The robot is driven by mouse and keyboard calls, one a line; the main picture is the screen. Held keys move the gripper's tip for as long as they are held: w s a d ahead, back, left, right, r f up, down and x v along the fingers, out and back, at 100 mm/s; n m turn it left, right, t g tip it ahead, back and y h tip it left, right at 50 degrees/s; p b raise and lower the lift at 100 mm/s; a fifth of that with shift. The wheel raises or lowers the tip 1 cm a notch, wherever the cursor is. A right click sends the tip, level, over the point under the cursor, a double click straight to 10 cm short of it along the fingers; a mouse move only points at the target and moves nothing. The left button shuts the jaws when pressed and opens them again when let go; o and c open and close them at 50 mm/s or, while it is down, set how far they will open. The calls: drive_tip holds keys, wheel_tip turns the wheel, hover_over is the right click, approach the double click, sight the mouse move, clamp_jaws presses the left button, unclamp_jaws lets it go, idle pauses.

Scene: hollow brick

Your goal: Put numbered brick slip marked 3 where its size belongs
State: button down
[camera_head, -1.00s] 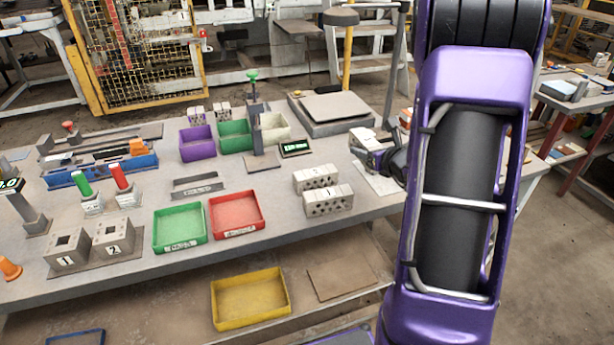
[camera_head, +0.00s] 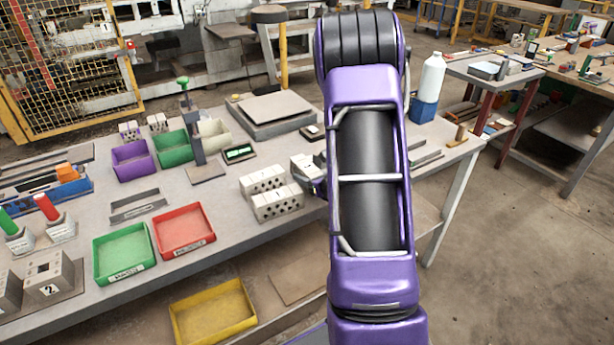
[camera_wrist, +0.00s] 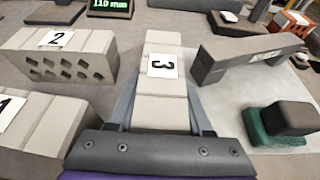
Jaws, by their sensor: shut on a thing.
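The pale brick slip marked 3 (camera_wrist: 163,66) is between the fingers of my gripper (camera_wrist: 162,108) in the wrist view, its label facing up. My gripper is shut on it. In the head view the held slip (camera_head: 304,166) shows just left of my arm, which hides most of the gripper. Left of it stand two pale perforated bricks, marked 2 (camera_wrist: 58,40) and 1 (camera_wrist: 12,108) in the wrist view. They also show in the head view, the back one (camera_head: 263,180) and the front one (camera_head: 277,203). I cannot tell whether the held slip touches the surface below.
A dark grey bridge-shaped piece (camera_wrist: 240,57) and a green-based block (camera_wrist: 280,125) lie right of the slip. A green tray (camera_head: 124,254), a red tray (camera_head: 184,231) and a display (camera_head: 240,153) are on the bench. A yellow tray (camera_head: 213,312) is lower down.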

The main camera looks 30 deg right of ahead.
drive_tip(key=shift+r, duration=0.1)
drive_tip(key=shift+f, duration=0.2)
drive_tip(key=shift+c, duration=1.6)
unclamp_jaws()
